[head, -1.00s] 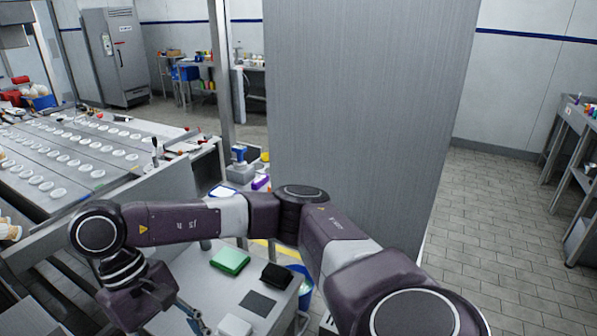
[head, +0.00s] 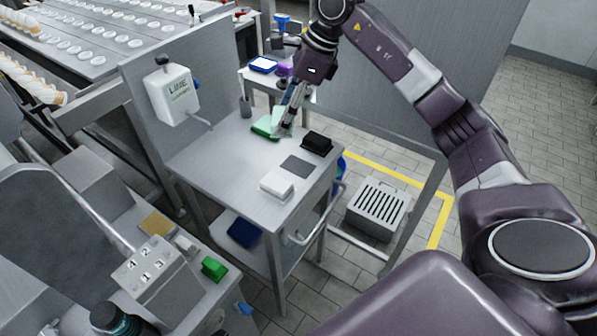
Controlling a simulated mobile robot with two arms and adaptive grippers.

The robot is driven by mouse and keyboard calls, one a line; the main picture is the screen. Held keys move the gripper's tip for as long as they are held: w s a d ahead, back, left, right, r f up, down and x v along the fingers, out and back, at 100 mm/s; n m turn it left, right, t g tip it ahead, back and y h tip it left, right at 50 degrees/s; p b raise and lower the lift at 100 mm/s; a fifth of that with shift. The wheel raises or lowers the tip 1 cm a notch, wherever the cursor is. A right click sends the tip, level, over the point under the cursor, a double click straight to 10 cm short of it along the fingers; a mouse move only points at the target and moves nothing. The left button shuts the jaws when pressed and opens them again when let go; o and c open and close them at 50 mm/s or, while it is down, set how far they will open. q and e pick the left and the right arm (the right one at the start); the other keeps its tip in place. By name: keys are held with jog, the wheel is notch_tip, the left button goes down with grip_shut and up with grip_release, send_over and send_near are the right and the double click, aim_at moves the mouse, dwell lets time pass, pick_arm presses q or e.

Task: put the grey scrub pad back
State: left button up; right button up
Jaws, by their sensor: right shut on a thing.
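My right gripper (head: 289,112) points down over the far part of a grey cart top (head: 228,165). It is shut on a pale grey-green piece (head: 281,119), mostly hidden by the fingers; I cannot tell its full shape. A green pad (head: 263,126) lies just left of and behind it in the picture; whether they touch is unclear. A black block (head: 317,142), a flat dark grey square (head: 297,166) and a white block (head: 277,185) lie in a row towards the near right edge. The grey square looks flush with the top. My left gripper is out of view.
A white dispenser (head: 172,95) hangs on the panel behind the cart. A near bench (head: 190,300) holds a green block (head: 214,268) and a tan pad (head: 157,223). A slotted grey box (head: 378,210) stands on the floor. The cart's left part is clear.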

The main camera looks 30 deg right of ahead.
jog(key=w+d+m+t+h+b, duration=0.1)
jog(key=w+d+m+h, duration=0.15)
jog(key=d+m, duration=0.35)
jog(key=shift+y, duration=0.35)
notch_tip(320, 180, down, 19)
jog(key=shift+w+f+p, duration=0.1)
jog(key=shift+w+p, duration=0.05)
jog(key=shift+p, duration=0.95)
jog(key=shift+f, duration=0.25)
jog(key=shift+f, duration=0.2)
jog(key=o, duration=1)
jog(key=shift+r, duration=0.1)
